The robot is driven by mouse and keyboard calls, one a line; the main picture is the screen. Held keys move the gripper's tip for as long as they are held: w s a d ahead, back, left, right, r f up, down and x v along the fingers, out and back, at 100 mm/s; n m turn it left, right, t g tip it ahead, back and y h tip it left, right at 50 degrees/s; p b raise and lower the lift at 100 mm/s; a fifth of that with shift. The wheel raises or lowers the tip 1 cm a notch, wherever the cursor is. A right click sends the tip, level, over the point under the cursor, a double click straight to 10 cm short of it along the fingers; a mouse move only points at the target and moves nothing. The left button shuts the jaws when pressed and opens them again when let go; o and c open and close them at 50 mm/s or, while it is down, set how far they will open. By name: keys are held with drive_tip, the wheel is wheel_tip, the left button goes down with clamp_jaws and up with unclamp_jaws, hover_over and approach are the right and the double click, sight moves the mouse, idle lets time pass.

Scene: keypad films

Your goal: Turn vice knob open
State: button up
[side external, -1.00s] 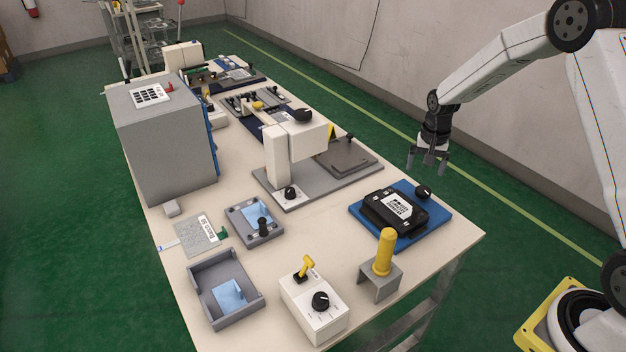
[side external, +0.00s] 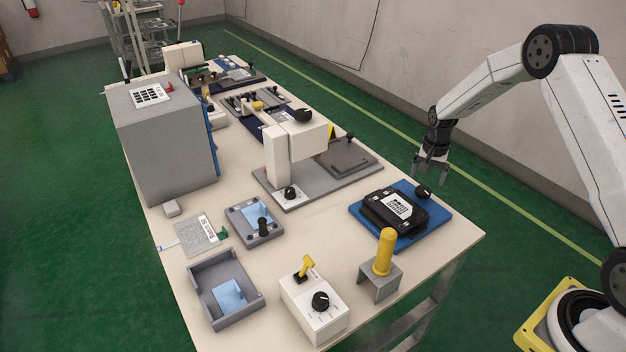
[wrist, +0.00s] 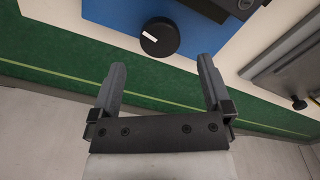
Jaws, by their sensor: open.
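The vice knob (side external: 423,192) is a round black dial at the back right corner of a blue base plate (side external: 440,226). A black vice (side external: 378,214) on that plate holds a part with a white keypad label (side external: 397,206). In the wrist view the knob (wrist: 160,37) has a white pointer mark and lies beyond the fingertips, a little above the gap between them. My gripper (side external: 430,180) points down with its fingers apart and empty, close behind the knob in the side view. It also shows open in the wrist view (wrist: 160,75).
A yellow-handled tool stands in a grey holder (side external: 380,282) in front of the vice. A white control box (side external: 313,310) with a yellow lever and black dial is at the near edge. A press (side external: 277,160) stands left of the vice. Open floor lies behind the table.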

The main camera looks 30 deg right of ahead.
sight(424, 190)
drive_tip(key=shift+f, duration=2.3)
drive_tip(key=c, duration=1.3)
